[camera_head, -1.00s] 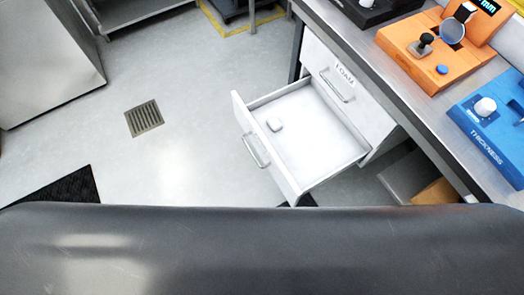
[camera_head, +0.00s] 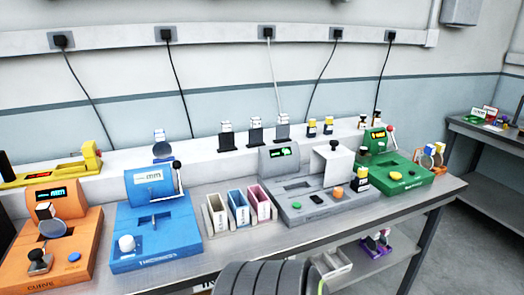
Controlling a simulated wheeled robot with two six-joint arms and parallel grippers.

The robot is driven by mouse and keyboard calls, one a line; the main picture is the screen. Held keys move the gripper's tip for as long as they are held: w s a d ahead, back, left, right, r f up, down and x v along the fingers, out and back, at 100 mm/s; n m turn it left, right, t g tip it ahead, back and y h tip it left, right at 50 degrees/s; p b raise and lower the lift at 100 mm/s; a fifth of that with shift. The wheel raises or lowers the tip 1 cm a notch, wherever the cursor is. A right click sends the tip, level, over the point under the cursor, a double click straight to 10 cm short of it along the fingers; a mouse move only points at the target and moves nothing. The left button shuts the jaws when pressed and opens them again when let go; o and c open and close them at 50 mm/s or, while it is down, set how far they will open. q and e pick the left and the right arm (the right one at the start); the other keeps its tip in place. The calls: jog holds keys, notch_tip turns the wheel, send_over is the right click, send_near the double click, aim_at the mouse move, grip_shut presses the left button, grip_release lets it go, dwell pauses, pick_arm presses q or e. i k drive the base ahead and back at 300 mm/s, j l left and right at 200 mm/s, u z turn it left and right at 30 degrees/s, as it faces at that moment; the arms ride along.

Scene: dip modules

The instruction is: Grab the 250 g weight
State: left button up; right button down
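I cannot make out which object is the 250 g weight; no label with that reading is legible. Small dark-and-yellow blocks (camera_head: 311,128) stand on the back ledge, with another such block (camera_head: 361,180) beside the grey machine. Several black stands with white tops (camera_head: 255,133) stand to the left along the ledge. Neither gripper is in view; only a dark ribbed part of mine shows at the bottom centre.
The bench holds an orange machine (camera_head: 60,240), a blue machine (camera_head: 155,235), narrow open bins (camera_head: 216,217), a grey machine (camera_head: 305,207) and a green machine (camera_head: 410,177). A lower shelf (camera_head: 375,262) holds purple items. Another table (camera_head: 490,135) stands right.

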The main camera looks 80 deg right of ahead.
aim_at(362, 150)
jog(key=k+z, duration=0.35)
jog(key=k+l+z, duration=0.1)
jog(key=z, duration=2.15)
jog(key=i+j+z, duration=0.15)
jog(key=z, duration=0.15)
jog(key=i+j+z, duration=0.15)
jog(key=j+z, duration=0.15)
jog(key=i+j+z, duration=0.1)
jog(key=j+z, duration=0.2)
jog(key=j, duration=0.15)
jog(key=l+u, duration=0.1)
jog(key=u, duration=0.15)
jog(key=i+l+u, duration=0.1)
jog(key=u, duration=0.2)
jog(key=i+l+u, duration=0.2)
jog(key=l, duration=0.5)
jog(key=i+l+u, duration=0.2)
jog(key=l, duration=0.5)
jog(key=l+u, duration=0.2)
jog(key=l, duration=0.5)
